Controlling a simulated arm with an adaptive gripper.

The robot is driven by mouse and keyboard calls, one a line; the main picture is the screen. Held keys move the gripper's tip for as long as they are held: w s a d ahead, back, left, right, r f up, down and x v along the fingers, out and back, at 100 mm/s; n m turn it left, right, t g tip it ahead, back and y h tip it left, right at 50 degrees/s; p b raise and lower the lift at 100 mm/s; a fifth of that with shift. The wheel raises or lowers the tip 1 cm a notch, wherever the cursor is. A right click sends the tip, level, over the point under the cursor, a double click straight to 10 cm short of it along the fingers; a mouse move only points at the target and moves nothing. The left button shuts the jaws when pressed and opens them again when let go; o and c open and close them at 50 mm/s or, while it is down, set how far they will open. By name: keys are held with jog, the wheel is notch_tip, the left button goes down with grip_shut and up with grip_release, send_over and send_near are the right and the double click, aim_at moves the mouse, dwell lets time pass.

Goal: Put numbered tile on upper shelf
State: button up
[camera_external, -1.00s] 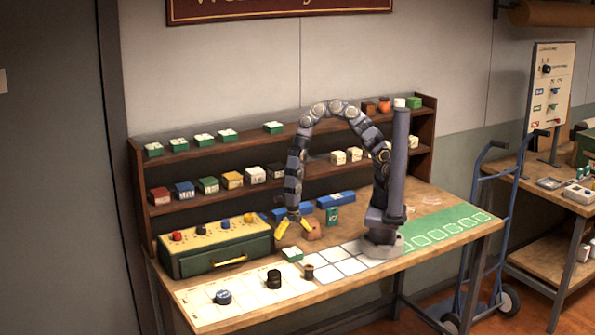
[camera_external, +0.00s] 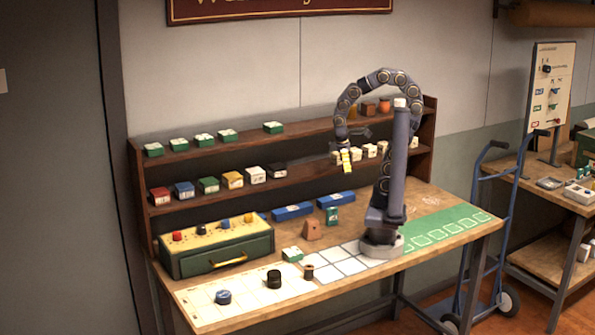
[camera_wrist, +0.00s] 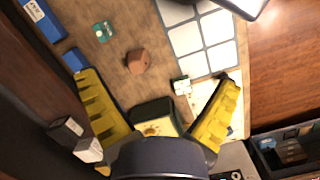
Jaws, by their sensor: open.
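A green tile with a white top (camera_external: 292,254) lies on the table beside the white grid; it also shows in the wrist view (camera_wrist: 181,86). Its markings are too small to read. Similar green and white tiles stand on the upper shelf (camera_external: 253,137), several at the left and one near the middle. My gripper (camera_external: 346,161) is raised in front of the shelves, near the cream blocks on the lower shelf. Its yellow fingers (camera_wrist: 162,75) are spread and hold nothing, well above the table.
A brown block (camera_external: 312,230), a green box (camera_external: 332,215) and blue boxes (camera_external: 293,212) stand on the table. A green drawer unit (camera_external: 217,253) is at the left. The lower shelf holds several colored boxes and cream blocks (camera_external: 369,151). The upper shelf has a bare stretch (camera_external: 305,127).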

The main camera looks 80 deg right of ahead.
jog(key=shift+o, duration=0.5)
jog(key=s+m, duration=0.1)
jog(key=s+r+m, duration=0.1)
jog(key=s+m+y, duration=0.1)
jog(key=shift+s+a+r+m, duration=0.15)
jog(key=shift+a+m, duration=0.15)
jog(key=shift+a, duration=0.05)
